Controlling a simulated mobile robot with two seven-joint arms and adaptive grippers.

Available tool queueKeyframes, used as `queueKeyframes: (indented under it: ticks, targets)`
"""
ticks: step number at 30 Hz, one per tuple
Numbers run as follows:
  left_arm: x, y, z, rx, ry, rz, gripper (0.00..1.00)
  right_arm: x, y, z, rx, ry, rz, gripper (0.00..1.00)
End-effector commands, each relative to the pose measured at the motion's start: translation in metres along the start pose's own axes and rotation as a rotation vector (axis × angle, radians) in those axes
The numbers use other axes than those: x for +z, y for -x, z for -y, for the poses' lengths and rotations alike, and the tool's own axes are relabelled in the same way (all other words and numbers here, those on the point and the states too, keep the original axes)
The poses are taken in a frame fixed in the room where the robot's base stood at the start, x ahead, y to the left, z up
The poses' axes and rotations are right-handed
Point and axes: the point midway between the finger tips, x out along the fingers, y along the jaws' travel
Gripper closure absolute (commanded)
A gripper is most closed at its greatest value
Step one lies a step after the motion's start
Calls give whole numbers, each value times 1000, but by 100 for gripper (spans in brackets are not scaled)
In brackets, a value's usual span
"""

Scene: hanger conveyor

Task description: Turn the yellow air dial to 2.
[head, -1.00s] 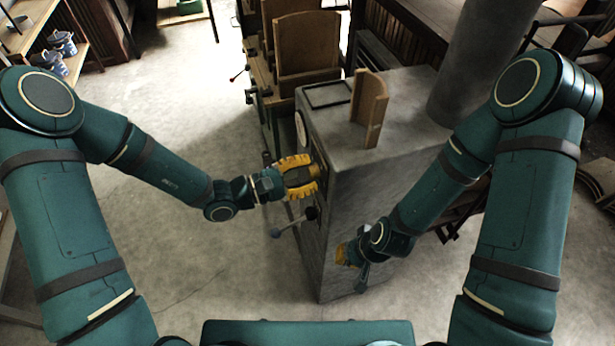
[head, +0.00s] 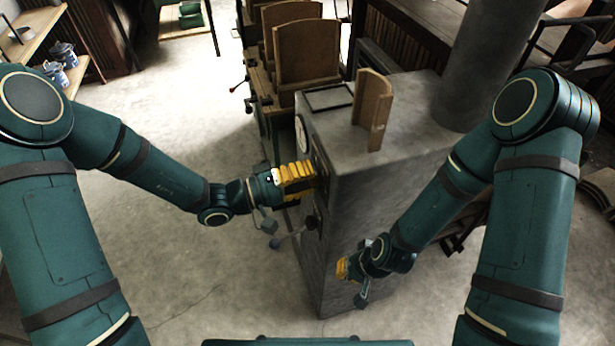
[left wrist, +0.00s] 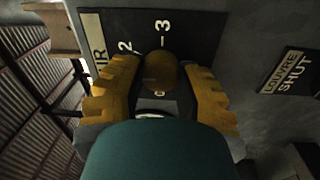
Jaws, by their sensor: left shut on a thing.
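My left gripper (head: 312,174) is at the near face of the grey cabinet (head: 345,220). In the left wrist view its yellow fingers (left wrist: 160,90) stand on either side of the rounded, dull yellow air dial (left wrist: 162,70) and are shut on it. Behind the dial is a dark plate (left wrist: 200,25) with the white figures 2 and 3 and a partly hidden label ending in "IR". The 2 lies up and left of the dial, the 3 straight above. The dial's pointer cannot be made out. My right gripper (head: 342,269) hangs low beside the cabinet; its opening is unclear.
A "LOUVRE SHUT" plate (left wrist: 289,76) is right of the dial. A lever with a dark ball (head: 274,243) sticks out below my left gripper. A white gauge (head: 301,133) is above it. A curved wooden piece (head: 373,110) stands on the cabinet top.

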Motion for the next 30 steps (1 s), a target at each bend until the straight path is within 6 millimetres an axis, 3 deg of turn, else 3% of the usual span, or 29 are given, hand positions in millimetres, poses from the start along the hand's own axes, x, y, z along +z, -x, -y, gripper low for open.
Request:
queueKeyframes:
  ticks: [15,30]
  targets:
    - [-1,0,0,3,-431,21,100,0,0,0,0,0,0,100]
    - [-1,0,-1,6,-591,29,100,0,0,0,0,0,0,100]
